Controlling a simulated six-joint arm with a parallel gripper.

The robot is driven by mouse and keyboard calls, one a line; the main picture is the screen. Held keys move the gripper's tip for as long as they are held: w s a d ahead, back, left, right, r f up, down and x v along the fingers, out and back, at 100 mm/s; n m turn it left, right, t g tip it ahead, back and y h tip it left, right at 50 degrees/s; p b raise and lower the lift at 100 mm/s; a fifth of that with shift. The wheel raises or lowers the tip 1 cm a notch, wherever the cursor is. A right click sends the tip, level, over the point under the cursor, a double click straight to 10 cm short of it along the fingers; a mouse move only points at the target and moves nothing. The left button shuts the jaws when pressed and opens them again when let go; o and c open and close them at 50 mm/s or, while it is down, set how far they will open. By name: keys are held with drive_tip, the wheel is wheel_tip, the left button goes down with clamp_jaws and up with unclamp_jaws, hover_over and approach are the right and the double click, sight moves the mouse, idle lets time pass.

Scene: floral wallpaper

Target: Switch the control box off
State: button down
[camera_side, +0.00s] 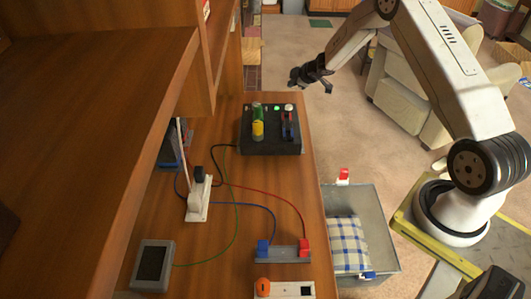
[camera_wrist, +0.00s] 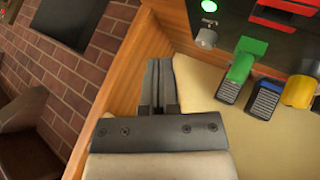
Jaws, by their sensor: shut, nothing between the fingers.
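The black control box (camera_side: 270,143) stands at the far end of the wooden desk; part of it shows at the upper right of the wrist view (camera_wrist: 180,14). A green light (camera_side: 277,107) is lit on it, also seen in the wrist view (camera_wrist: 209,6). A metal toggle (camera_wrist: 206,38) sits beside that light; its position is unclear. Green (camera_wrist: 249,50) and yellow (camera_wrist: 299,90) parts and a red part (camera_wrist: 285,14) are on the box. My gripper (camera_side: 294,78) is shut and empty, above and beyond the box, apart from it.
A grey meter (camera_side: 153,265) lies at the front left. Wooden shelving (camera_side: 90,110) overhangs the left. A grey bin (camera_side: 335,192) stands right of the desk.

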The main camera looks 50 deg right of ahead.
sight(291, 106)
drive_tip(key=shift+f, duration=3.25)
drive_tip(key=shift+f, duration=0.95)
idle(0.5)
drive_tip(key=shift+r, duration=0.15)
idle(0.3)
drive_tip(key=shift+r, duration=0.8)
drive_tip(key=shift+r, duration=0.1)
drive_tip(key=shift+r, duration=2.4)
drive_tip(key=shift+a, duration=0.1)
